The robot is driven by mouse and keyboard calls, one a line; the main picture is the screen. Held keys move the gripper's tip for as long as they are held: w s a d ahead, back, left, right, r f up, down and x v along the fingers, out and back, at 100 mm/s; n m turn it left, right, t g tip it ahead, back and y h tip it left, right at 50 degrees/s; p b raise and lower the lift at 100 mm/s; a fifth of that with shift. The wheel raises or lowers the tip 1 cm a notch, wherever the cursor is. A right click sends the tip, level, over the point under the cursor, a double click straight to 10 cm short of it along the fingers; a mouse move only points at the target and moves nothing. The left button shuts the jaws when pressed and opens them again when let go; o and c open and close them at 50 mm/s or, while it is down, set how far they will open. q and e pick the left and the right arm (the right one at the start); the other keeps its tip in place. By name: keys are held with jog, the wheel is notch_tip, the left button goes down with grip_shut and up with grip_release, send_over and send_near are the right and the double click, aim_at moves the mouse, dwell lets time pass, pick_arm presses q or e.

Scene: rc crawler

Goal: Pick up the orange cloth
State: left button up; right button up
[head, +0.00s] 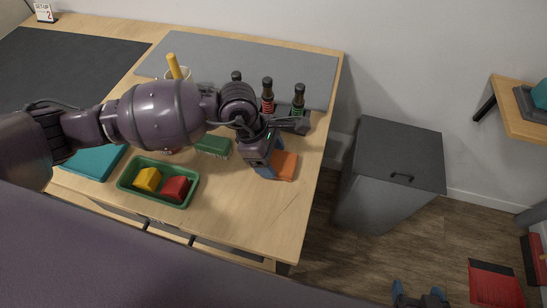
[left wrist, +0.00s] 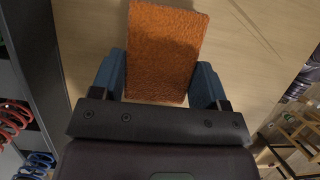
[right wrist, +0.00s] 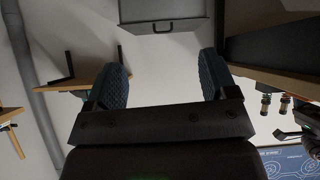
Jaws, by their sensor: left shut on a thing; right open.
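The orange cloth (head: 286,166) lies on the wooden table near its right edge, partly hidden by my left gripper in the head view. In the left wrist view the cloth (left wrist: 165,50) is a fuzzy orange rectangle between the two blue fingers. My left gripper (head: 265,170) comes down over it and is shut on the cloth. I cannot tell whether the cloth is lifted off the table. My right gripper (head: 420,296) is open and empty, low at the bottom right of the head view; its spread fingers also show in the right wrist view (right wrist: 166,82).
A green tray (head: 127,187) with a yellow and a red block stands left of the cloth. A green sponge-like block (head: 213,147) is behind the tray. Dark bottles (head: 298,100) stand at the back. A grey bin (head: 390,165) stands on the floor to the right.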

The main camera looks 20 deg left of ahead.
pick_arm(q)
notch_tip(320, 180, up, 20)
jog(key=p, duration=0.3)
pick_arm(e)
jog(key=r, duration=0.3)
jog(key=shift+w+d+t, duration=0.15)
jog(key=shift+w+t, duration=0.1)
jog(key=shift+t, duration=0.05)
